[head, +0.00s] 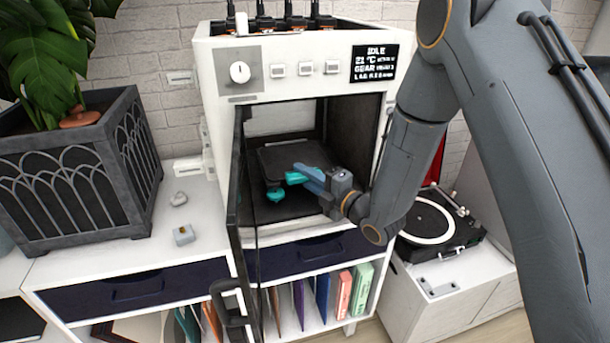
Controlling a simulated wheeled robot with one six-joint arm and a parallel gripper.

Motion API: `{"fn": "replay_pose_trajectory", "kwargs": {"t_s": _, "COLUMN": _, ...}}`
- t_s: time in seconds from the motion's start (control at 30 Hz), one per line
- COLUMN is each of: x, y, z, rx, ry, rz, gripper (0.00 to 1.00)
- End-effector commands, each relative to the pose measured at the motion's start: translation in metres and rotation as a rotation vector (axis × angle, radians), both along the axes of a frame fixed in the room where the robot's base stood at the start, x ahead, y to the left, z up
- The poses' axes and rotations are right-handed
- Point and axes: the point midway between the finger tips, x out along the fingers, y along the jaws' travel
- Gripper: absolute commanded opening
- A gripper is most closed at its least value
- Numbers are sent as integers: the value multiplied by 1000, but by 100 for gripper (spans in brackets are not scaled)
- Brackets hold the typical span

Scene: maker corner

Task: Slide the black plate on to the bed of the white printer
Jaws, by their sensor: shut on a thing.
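The white printer (222,117) stands on a white cabinet with its front door (236,190) swung open. The black plate (285,157) is inside the chamber, lying roughly flat. The bed under it is mostly hidden, so I cannot tell how well they line up. My gripper (303,177) reaches in from the right and is shut at the plate's front edge. A teal piece (295,178) shows at its blue fingertips, and a teal round knob (275,195) sits below the plate's front left part. The exact grip is too small to see clearly.
The open door with its black handle (230,305) sticks out at the chamber's left. A planter (80,175) and small grey objects (183,234) stand on the left cabinet top. A turntable (437,222) stands at the right, near my arm.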

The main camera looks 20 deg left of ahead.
Motion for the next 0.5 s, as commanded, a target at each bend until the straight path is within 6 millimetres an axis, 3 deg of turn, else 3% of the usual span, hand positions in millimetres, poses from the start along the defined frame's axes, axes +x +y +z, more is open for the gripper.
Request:
{"fn": "replay_pose_trajectory", "kwargs": {"t_s": 0.37, "x": 0, "y": 0, "z": 1, "rx": 1, "ry": -1, "rz": 0, "gripper": 0}}
{"fn": "replay_pose_trajectory", "kwargs": {"t_s": 0.4, "x": 0, "y": 0, "z": 1, "rx": 1, "ry": -1, "rz": 0, "gripper": 19}}
{"fn": "replay_pose_trajectory", "kwargs": {"t_s": 0.5, "x": 0, "y": 0, "z": 1, "rx": 1, "ry": -1, "rz": 0, "gripper": 36}}
